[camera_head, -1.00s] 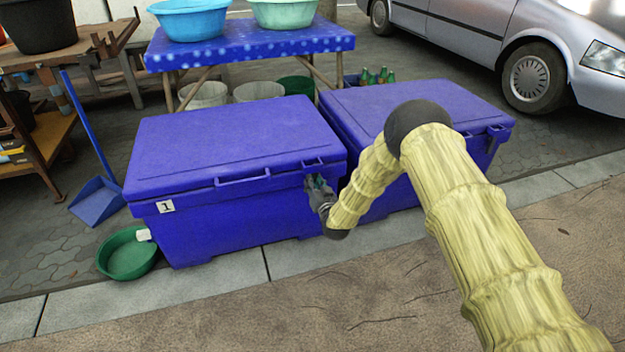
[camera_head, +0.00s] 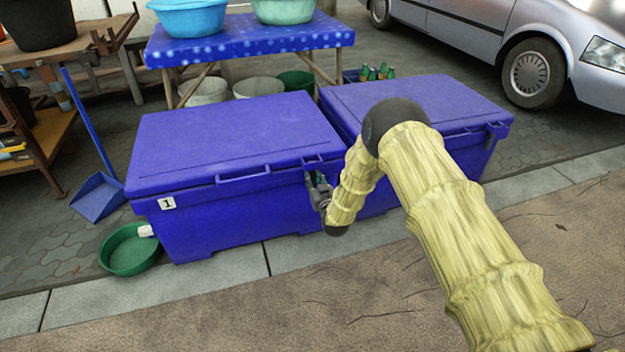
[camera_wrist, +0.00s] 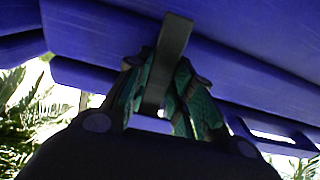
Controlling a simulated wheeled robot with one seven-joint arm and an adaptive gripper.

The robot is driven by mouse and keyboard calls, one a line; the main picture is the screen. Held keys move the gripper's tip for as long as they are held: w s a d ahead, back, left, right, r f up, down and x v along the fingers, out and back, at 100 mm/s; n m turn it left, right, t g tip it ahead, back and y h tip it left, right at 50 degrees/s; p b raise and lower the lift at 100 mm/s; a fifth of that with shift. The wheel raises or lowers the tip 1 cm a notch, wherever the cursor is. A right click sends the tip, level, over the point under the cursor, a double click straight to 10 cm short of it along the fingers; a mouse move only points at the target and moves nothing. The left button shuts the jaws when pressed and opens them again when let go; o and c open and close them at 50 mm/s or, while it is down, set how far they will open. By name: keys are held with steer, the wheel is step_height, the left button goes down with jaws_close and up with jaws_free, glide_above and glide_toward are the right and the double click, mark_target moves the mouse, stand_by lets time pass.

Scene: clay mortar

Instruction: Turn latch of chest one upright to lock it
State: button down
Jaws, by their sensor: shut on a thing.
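Chest one (camera_head: 235,215) is a blue chest with a closed lid (camera_head: 235,140) and a white label (camera_head: 167,203) marked 1 on its front left. My gripper (camera_head: 319,182) is at the right end of its front, just under the lid edge. In the wrist view, the latch (camera_wrist: 166,62) is a dark grey bar that runs down from the blue lid between my gripper's green-padded fingers (camera_wrist: 165,100). The fingers are closed around it. In the head view the latch is hidden by the gripper, so I cannot tell its exact angle there.
A second blue chest (camera_head: 430,100) stands close on the right. A green basin (camera_head: 128,252) and a blue dustpan (camera_head: 97,197) are on the left. A blue table (camera_head: 250,38) with basins stands behind. The pavement in front is clear.

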steer(key=c, duration=1.2)
jaws_free()
steer(key=shift+c, duration=0.2)
steer(key=v, duration=1.2)
